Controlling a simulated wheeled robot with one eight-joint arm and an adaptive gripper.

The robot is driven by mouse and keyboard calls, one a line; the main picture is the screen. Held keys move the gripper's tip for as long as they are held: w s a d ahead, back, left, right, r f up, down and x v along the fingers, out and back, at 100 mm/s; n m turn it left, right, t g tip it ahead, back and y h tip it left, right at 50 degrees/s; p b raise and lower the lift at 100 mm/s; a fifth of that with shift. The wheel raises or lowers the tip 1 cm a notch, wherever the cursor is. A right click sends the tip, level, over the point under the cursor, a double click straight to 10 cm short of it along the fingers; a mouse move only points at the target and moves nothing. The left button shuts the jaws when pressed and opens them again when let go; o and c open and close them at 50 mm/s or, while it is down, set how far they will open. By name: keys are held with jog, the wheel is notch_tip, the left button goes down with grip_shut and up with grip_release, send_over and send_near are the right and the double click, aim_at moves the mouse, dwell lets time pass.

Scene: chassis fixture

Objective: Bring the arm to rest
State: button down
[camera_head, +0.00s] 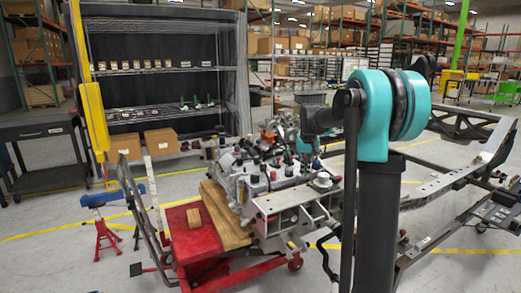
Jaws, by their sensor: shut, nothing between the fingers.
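My arm shows at centre right. Its large teal and black joint (390,115) sits above a dark upright part of my body. A dark grey link (325,115) reaches from it to the left, in front of the chassis fixture. Small teal and dark parts farther along overlap the cluttered machine behind, and I cannot separate them clearly. I cannot make out any gripper fingers.
An engine assembly (285,180) rests on a red lift cart (188,237) with wooden boards. A chassis rail (440,183) runs to the right. Wire shelving (150,70) and a black cart (38,155) stand behind.

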jog(key=s+f+t, duration=0.1)
jog(key=s+f, duration=0.5)
jog(key=s, duration=0.5)
jog(key=s+f, duration=0.6)
jog(key=s, duration=0.6)
jog(key=s+d+f+t, duration=0.1)
jog(key=s+f, duration=0.5)
jog(key=s, duration=0.6)
jog(key=shift+s+t, duration=0.25)
jog(key=shift+t, duration=0.05)
